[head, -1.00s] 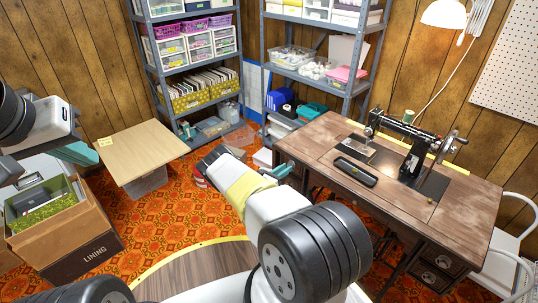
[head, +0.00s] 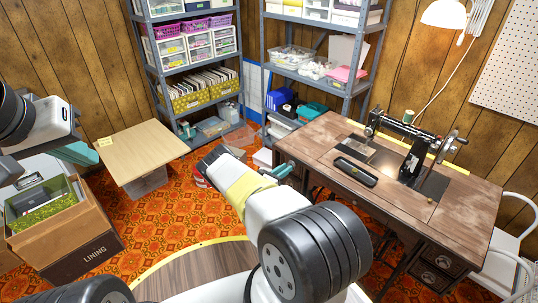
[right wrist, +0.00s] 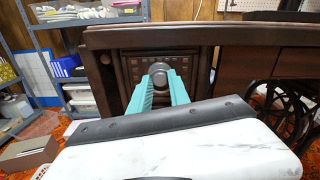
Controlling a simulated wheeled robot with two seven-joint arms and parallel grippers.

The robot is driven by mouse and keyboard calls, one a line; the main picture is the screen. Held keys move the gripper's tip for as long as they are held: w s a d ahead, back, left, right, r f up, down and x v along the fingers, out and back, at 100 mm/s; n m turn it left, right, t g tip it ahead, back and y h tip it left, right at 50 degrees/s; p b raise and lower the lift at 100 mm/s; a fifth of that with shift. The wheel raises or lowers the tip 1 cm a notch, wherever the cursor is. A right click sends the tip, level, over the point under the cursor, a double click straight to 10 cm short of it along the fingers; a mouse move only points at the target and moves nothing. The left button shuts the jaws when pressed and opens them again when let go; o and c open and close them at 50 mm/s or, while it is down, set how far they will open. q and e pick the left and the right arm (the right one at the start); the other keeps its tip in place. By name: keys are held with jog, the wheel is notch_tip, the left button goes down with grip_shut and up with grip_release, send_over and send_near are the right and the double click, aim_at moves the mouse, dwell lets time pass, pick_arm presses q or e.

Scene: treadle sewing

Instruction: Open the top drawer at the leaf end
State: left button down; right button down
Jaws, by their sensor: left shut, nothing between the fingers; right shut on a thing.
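The wooden sewing table (head: 318,130) stands at the right in the head view, its left end towards my right gripper (head: 282,170). In the right wrist view, a carved dark drawer front (right wrist: 140,66) sits under the tabletop edge. My left gripper (head: 78,153) is shut and empty at the far left, away from the table.
The black sewing machine (head: 412,135) and a dark tray (head: 356,171) are on the tabletop. Metal shelves (head: 247,85) stand behind. Orange carpet (head: 185,205) lies open between.

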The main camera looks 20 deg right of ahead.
jog(key=shift+a, duration=0.1)
dwell(0.5)
jog(key=v, duration=2.2)
jog(key=shift+s+a, duration=0.2)
jog(key=shift+a, duration=0.15)
jog(key=c, duration=1.2)
grip_release()
jog(key=shift+c, duration=0.2)
jog(key=v, duration=0.7)
jog(key=shift+s+a, duration=0.15)
jog(key=shift+a, duration=0.25)
jog(key=shift+f, duration=0.1)
